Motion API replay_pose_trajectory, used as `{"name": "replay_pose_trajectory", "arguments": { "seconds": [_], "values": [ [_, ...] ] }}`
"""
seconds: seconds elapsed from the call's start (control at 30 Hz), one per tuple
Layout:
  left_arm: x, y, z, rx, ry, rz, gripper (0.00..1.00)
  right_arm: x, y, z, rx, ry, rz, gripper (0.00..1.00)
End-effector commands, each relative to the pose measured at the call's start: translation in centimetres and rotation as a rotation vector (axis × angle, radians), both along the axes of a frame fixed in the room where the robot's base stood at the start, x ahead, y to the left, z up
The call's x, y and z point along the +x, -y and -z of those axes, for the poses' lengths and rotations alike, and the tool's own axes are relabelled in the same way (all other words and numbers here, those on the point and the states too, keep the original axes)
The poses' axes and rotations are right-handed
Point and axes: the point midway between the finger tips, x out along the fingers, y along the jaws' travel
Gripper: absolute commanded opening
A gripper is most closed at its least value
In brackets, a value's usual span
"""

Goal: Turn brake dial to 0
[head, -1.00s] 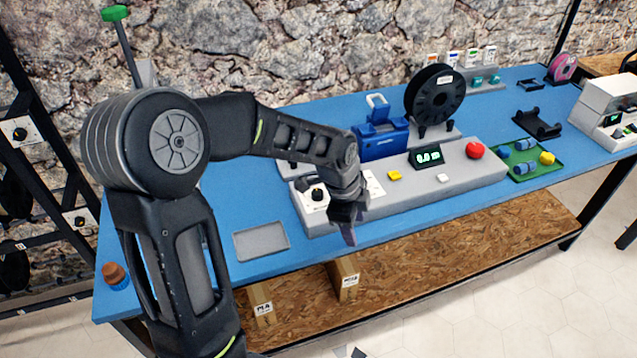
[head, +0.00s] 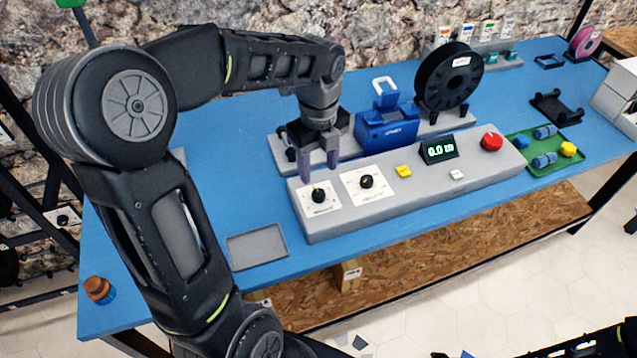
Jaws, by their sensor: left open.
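The grey control panel (head: 420,190) stands on the blue table. Two black dials sit at its left end on white plates: a left dial (head: 318,195) and a second dial (head: 366,182) to its right. The print on both plates is too small to read, so I cannot tell which is the brake dial. My left gripper (head: 319,165) is open and empty, fingers pointing down. It hangs just above and behind the left dial, and appears apart from it. My right gripper is not in view.
The panel also carries a yellow button (head: 403,171), a display (head: 440,150) reading 0.0 m, a white button (head: 457,175) and a red knob (head: 492,141). Behind are a blue device (head: 388,128) and a black spool (head: 450,77). A grey tray (head: 257,246) lies front left.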

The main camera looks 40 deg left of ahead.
Motion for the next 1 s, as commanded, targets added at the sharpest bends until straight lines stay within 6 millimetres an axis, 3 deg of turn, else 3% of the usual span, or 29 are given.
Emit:
{"name": "replay_pose_trajectory", "arguments": {
  "seconds": [0.27, 0.7, 1.0],
  "values": [
    [0.0, 0.0, 1.4, 0.000, -0.003, 0.000, 0.50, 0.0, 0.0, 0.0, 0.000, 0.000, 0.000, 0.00],
    [0.0, 0.0, 7.4, -0.001, -0.003, -0.001, 0.50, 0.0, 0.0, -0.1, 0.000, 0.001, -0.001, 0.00],
    [0.0, 0.0, 7.9, -0.001, 0.001, -0.001, 0.50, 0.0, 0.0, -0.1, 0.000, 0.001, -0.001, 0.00]
  ]
}}
